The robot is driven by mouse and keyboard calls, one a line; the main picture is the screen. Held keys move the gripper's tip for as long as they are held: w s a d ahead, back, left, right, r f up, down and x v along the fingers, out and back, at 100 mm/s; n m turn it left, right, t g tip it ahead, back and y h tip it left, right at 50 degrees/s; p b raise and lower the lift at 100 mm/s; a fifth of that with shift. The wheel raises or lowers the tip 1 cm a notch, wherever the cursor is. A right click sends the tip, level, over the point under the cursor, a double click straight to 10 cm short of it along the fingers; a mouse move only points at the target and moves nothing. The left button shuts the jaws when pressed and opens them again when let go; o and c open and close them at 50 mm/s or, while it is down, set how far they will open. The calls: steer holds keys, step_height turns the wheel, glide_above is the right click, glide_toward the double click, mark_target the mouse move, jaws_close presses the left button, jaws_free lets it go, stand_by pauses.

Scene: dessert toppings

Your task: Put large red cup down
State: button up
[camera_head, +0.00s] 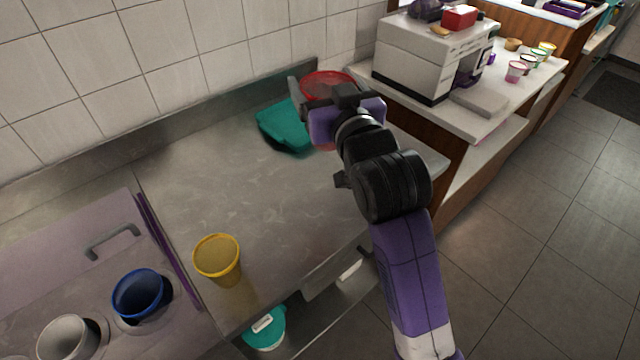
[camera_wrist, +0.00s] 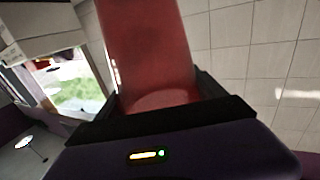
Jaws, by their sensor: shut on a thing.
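The large red cup (camera_head: 328,84) is at the far end of the steel counter in the head view, mostly hidden behind my gripper (camera_head: 312,102). My gripper is shut on the cup, with a finger on either side of it. In the wrist view the cup (camera_wrist: 150,55) fills the space between the dark fingers of my gripper (camera_wrist: 160,100). I cannot tell whether its base touches the counter.
A teal tray-like item (camera_head: 285,127) lies on the steel counter (camera_head: 215,180) just left of the cup. A yellow cup (camera_head: 217,260) stands at the near edge. A white machine (camera_head: 420,60) stands to the right. The counter's middle is clear.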

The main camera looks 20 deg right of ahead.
step_height(320, 180, down, 20)
steer(key=shift+r+b, duration=0.15)
steer(key=shift+b, duration=0.15)
stand_by(0.4)
steer(key=shift+f, duration=0.25)
steer(key=o, duration=1.7)
steer(key=shift+r, duration=0.1)
steer(key=shift+o, duration=0.2)
steer(key=s+b, duration=0.2)
steer(key=s, duration=1)
steer(key=shift+a+r, duration=0.15)
steer(key=shift+a, duration=0.3)
